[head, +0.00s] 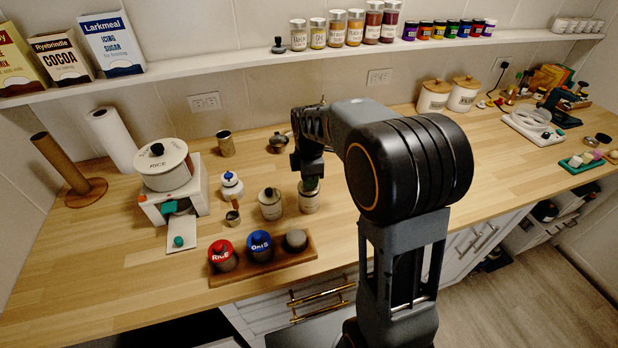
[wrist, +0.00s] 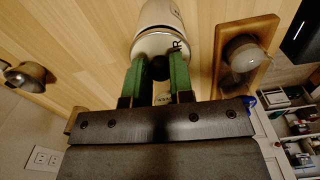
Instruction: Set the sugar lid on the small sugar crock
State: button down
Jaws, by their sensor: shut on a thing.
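My gripper (head: 310,182) points down over a pale crock (head: 309,201) in the head view. In the wrist view its green fingers (wrist: 157,80) are shut on a dark round knob (wrist: 158,69), apparently the sugar lid's. Beneath is a cream, round surface with partial dark lettering ending in "R" (wrist: 178,47). The fingers hide much of the lid and the crock's top, so I cannot tell whether the lid touches the rim. A similar pale crock with a dark top (head: 270,204) stands just left in the head view.
A small white jar with blue details (head: 230,185) and a metal cup (head: 233,215) stand to the left. A metal pot (head: 279,143) is behind.

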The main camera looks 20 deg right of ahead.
jog(key=shift+f+b, duration=0.3)
jog(key=shift+f, duration=0.25)
dwell(0.8)
jog(key=shift+c, duration=2.2)
grip_release()
jog(key=shift+r, duration=0.15)
jog(key=shift+r+p, duration=2.85)
jog(key=shift+r, duration=0.6)
